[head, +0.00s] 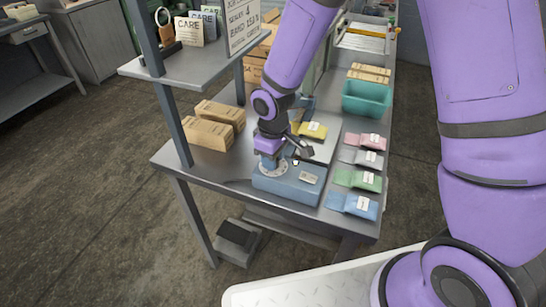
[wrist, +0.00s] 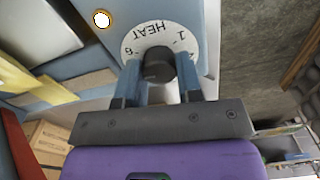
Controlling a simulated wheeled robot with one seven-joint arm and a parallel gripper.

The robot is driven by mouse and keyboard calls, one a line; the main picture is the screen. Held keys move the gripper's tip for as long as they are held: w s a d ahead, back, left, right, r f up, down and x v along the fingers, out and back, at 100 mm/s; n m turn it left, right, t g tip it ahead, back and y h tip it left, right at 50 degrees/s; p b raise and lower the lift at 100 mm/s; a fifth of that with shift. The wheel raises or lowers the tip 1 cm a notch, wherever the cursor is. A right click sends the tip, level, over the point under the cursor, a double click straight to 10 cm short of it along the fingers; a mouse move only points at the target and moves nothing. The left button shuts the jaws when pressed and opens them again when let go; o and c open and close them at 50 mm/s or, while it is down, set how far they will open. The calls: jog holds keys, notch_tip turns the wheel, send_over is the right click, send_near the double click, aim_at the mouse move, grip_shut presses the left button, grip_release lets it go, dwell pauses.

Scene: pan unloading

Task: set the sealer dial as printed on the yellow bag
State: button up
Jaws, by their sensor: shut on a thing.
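The sealer (head: 285,187) is a blue box at the near edge of the bench in the head view. Its white round HEAT plate (wrist: 144,32) shows in the wrist view, with numbers such as 1 and 6 readable. The black dial knob (wrist: 158,64) sits at its middle. My gripper (wrist: 160,82) is shut on the knob, one finger on each side; in the head view my gripper (head: 272,160) is over the sealer's left end. The knob's pointer mark cannot be made out. The yellow bag (head: 313,130) lies behind the sealer, its label too small to read.
Pink, grey, green and blue bags (head: 354,205) lie along the bench's right side. A teal bin (head: 367,98) and cardboard boxes (head: 208,133) stand farther back and left. A shelf (head: 190,68) with cards and a printed sign rises at left. An amber lamp (wrist: 101,19) shows beside the dial.

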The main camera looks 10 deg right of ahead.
jog(key=shift+n, duration=2)
jog(key=o, duration=0.9)
notch_tip(320, 180, up, 11)
jog(key=shift+f, duration=0.1)
